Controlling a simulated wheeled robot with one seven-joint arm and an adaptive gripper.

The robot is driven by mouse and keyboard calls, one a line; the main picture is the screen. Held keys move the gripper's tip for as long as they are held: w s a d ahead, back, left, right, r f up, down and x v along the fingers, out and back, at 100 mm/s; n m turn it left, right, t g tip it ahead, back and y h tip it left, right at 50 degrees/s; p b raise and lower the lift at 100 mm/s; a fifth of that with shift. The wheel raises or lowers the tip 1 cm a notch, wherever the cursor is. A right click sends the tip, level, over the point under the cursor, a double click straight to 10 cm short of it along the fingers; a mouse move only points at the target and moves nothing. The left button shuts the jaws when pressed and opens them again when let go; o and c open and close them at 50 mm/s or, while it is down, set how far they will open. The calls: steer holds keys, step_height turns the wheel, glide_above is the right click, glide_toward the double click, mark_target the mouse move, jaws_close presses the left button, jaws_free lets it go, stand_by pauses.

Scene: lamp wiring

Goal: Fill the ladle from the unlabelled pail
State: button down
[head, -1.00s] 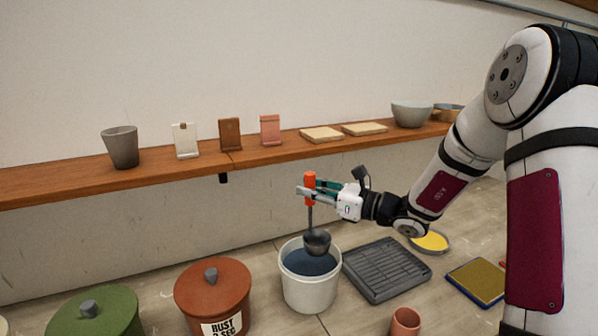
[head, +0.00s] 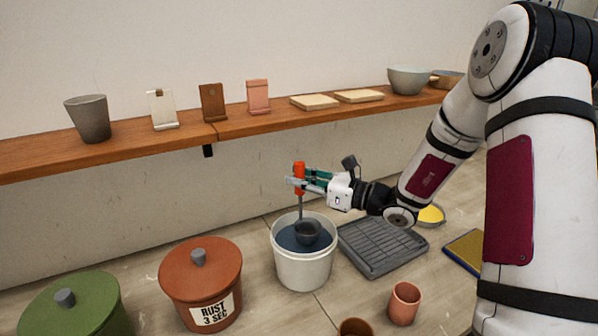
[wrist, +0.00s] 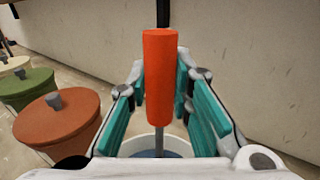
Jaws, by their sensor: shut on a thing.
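The ladle has an orange-red handle (head: 299,178), a thin dark shaft and a dark grey bowl (head: 308,233). My gripper (head: 303,182) is shut on the handle, which stands upright between its teal finger pads; the handle (wrist: 160,80) also fills the middle of the wrist view. The unlabelled pail (head: 304,270) is white, open, and holds dark blue liquid (head: 290,238). The ladle's bowl is inside the pail's mouth, at or just above the liquid. I cannot tell whether it holds liquid. In the wrist view the pail's rim (wrist: 180,144) is partly hidden below my gripper.
A lidded rust pot (head: 203,280) labelled "RUST 3 SEC" and a green lidded pot (head: 75,310) stand left of the pail. A grey ridged tray (head: 382,246) lies right. A terracotta cup (head: 404,303) stands in front. A wooden shelf (head: 250,124) runs behind.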

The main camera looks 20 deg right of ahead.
mark_target(304, 167)
steer(key=shift+f+b, duration=1.5)
steer(key=shift+f, duration=2.45)
steer(key=shift+r+p, duration=2.75)
steer(key=shift+r, duration=2.9)
